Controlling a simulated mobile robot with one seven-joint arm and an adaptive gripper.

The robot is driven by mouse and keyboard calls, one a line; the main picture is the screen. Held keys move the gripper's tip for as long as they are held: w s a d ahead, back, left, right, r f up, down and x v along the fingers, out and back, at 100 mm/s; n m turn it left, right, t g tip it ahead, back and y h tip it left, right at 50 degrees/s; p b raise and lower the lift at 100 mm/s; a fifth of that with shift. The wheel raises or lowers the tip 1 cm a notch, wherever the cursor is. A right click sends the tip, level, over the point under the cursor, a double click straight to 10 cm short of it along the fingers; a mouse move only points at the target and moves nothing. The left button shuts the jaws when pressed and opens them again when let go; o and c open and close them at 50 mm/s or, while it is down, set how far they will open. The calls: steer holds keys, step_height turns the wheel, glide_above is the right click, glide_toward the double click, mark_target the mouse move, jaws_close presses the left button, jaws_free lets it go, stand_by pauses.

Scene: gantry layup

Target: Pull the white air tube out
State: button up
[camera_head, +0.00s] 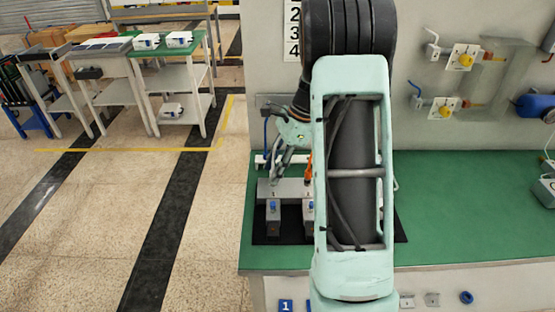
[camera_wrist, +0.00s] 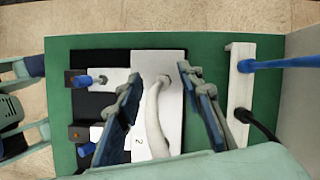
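The white air tube (camera_wrist: 153,118) shows in the wrist view as a curved white length, its far end at a round grey fitting on a light plate (camera_wrist: 172,60). My gripper (camera_wrist: 160,76) is open, with one finger on each side of the tube. Gaps show between the tube and both fingers, so it is not gripped. In the head view my gripper (camera_head: 283,165) points down over the grey fixture (camera_head: 292,188) on the green bench. I cannot make out the white tube clearly there, and my arm hides part of the fixture.
A white bar (camera_wrist: 238,82) with a blue tube (camera_wrist: 280,63) and a black tube (camera_wrist: 262,126) stands right of my gripper in the wrist view. Small blocks with blue knobs (camera_wrist: 84,80) stand left.

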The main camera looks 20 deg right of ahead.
steer(key=shift+f, duration=0.1)
steer(key=shift+c, duration=0.5)
jaws_close()
